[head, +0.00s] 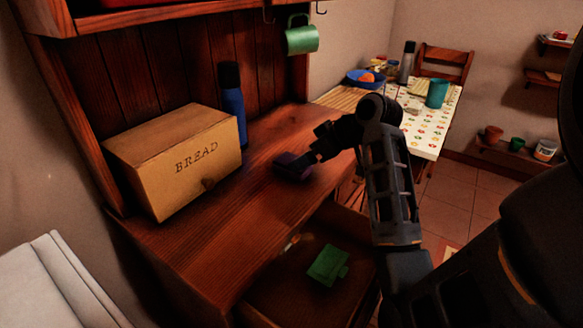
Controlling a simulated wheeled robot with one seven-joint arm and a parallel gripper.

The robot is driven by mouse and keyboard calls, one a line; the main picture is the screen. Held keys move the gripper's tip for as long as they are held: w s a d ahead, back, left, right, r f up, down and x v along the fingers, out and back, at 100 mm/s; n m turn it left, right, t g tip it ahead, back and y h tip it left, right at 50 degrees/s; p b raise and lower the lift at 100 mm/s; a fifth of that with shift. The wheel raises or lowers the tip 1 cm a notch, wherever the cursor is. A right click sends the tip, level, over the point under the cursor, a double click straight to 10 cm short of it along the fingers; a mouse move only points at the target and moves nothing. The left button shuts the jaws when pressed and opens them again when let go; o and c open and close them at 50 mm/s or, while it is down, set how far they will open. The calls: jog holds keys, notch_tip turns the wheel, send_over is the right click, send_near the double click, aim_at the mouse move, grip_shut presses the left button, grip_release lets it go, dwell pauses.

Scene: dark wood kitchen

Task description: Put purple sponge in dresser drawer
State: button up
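The dark purple sponge (291,168) is on or just above the wooden dresser top (205,245), near its right part. My gripper (310,158) reaches in from the right, and its fingertips are at the sponge's right side. The fingers are dark and small here, so I cannot tell whether they grip the sponge or only touch it. The dresser drawer (272,290) is pulled open below the dresser's front edge. A green sponge-like block (328,265) lies inside it. My arm hides the drawer's right side.
A wooden bread box (172,160) and a blue bottle (232,105) stand at the back of the dresser top. A green mug (302,38) hangs above from a hook. A table with a patterned cloth (432,140) stands behind my arm. The drawer has bare room left of the green block.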

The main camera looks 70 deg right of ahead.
jog(key=x, duration=0.5)
jog(key=shift+a, duration=0.1)
jog(key=shift+c, duration=0.2)
jog(key=c, duration=1.1)
jog(key=shift+r, duration=0.1)
